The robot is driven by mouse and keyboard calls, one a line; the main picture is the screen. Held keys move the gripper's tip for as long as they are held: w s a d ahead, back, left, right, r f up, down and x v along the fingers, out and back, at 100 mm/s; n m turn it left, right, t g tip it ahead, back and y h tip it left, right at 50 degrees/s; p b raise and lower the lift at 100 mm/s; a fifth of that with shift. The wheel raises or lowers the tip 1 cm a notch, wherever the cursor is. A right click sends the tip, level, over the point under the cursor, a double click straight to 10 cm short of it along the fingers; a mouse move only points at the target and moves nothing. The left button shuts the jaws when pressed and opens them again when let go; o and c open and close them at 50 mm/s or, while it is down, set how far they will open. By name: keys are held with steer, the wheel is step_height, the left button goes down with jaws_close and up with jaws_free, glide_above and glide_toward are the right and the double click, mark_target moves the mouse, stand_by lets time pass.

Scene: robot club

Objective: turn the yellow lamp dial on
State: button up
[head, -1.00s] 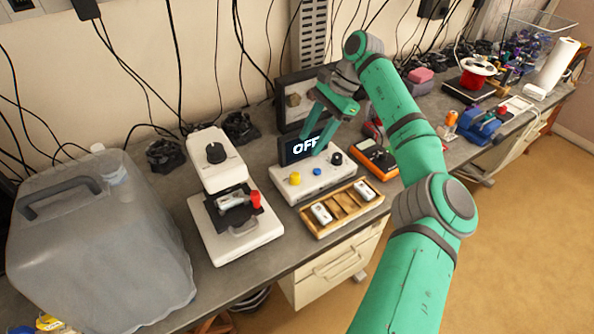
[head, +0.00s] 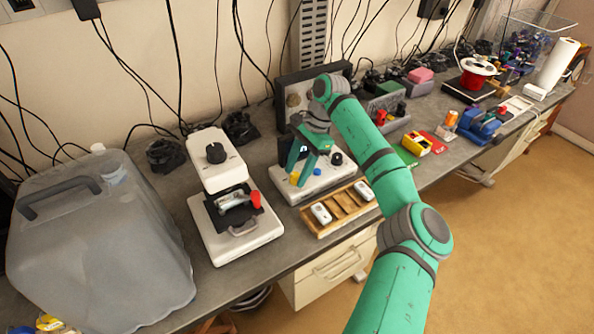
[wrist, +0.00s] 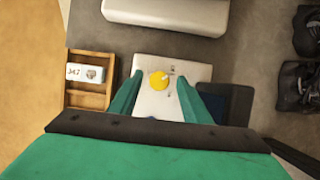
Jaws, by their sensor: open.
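The yellow lamp dial (head: 294,178) sits at the left end of a white control box (head: 283,190) on the bench. In the wrist view the yellow dial (wrist: 158,80) shows between my two fingers, nearer their tips. My gripper (head: 302,180) is open above the box, with its green fingers pointing down. Its fingertips (wrist: 156,78) lie on either side of the dial, apart from it; their exact height above it is hard to judge. A blue button (head: 316,171) and a black knob (head: 336,159) sit farther right on the box. My gripper mostly hides the box's display.
A wooden tray (head: 311,232) with white pieces lies in front of the box. A white microscope-like device (head: 271,226) stands left, beside a large grey jug (head: 100,250). Dark equipment stands behind the box. Several small items lie to the right.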

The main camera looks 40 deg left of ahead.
steer(key=c, duration=1)
steer(key=shift+c, duration=0.2)
steer(key=shift+m, duration=0.4)
steer(key=m+t+y, duration=0.1)
steer(key=m, duration=0.2)
steer(key=shift+s+d+m, duration=0.1)
steer(key=shift+d+m, duration=0.05)
steer(key=shift+m, duration=0.15)
steer(key=m+t+y, duration=0.1)
steer(key=m, duration=0.3)
steer(key=shift+s+d, duration=0.1)
steer(key=shift+s, duration=0.05)
steer(key=m+t, duration=0.1)
steer(key=m, duration=0.1)
steer(key=m+t, duration=0.1)
steer(key=m, duration=0.2)
steer(key=shift+s+y, duration=0.15)
steer(key=shift+y, duration=0.15)
steer(key=shift+s+f+m+t, duration=0.1)
steer(key=shift+m+t, duration=0.35)
steer(key=shift+m, duration=0.7)
steer(key=shift+s+m+t, duration=0.1)
steer(key=shift+m+t, duration=0.35)
steer(key=shift+m, duration=0.7)
